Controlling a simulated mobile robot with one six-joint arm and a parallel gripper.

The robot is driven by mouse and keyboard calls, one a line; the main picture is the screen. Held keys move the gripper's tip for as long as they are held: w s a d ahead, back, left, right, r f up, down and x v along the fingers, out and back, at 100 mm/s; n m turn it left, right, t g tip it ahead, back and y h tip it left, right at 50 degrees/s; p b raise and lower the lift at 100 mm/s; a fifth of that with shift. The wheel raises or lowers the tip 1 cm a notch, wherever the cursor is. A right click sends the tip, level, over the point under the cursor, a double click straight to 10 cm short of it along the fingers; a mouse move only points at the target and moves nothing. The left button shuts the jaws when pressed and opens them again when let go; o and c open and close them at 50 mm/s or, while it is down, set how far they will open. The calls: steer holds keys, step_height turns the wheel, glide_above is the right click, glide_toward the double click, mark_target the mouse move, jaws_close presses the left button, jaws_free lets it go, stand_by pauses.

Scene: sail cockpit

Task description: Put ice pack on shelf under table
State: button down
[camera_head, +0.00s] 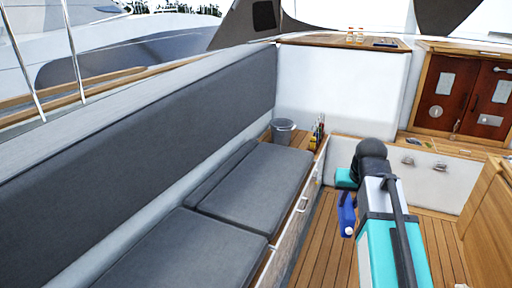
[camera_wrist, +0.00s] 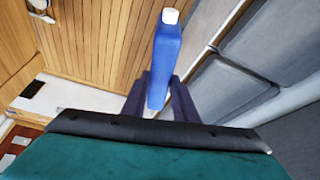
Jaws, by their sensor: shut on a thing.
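A blue ice pack (camera_wrist: 165,65) with a white cap is between the two dark fingers of my gripper (camera_wrist: 160,82) in the wrist view. My gripper is shut on it, and its capped end sticks out beyond the fingertips. In the head view the ice pack (camera_head: 347,214) shows at the left side of my arm, above the wooden floor, with the white cap pointing down. My arm hides the fingers there. I cannot make out a table or a shelf under it for certain in either view.
A long grey bench (camera_head: 250,185) runs along the left. A grey bucket (camera_head: 284,132) and several bottles (camera_head: 318,132) stand at its far end. A wooden panel (camera_head: 490,205) rises at the right. Wooden doors (camera_head: 464,95) are at the back. Plank floor (camera_head: 322,240) is clear beside the bench.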

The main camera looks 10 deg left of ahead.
mark_target(347, 228)
steer(key=s+f, duration=0.1)
steer(key=f, duration=0.1)
steer(key=s+f, duration=0.4)
steer(key=shift+a+f, duration=0.2)
steer(key=shift+f, duration=0.05)
steer(key=shift+s, duration=0.15)
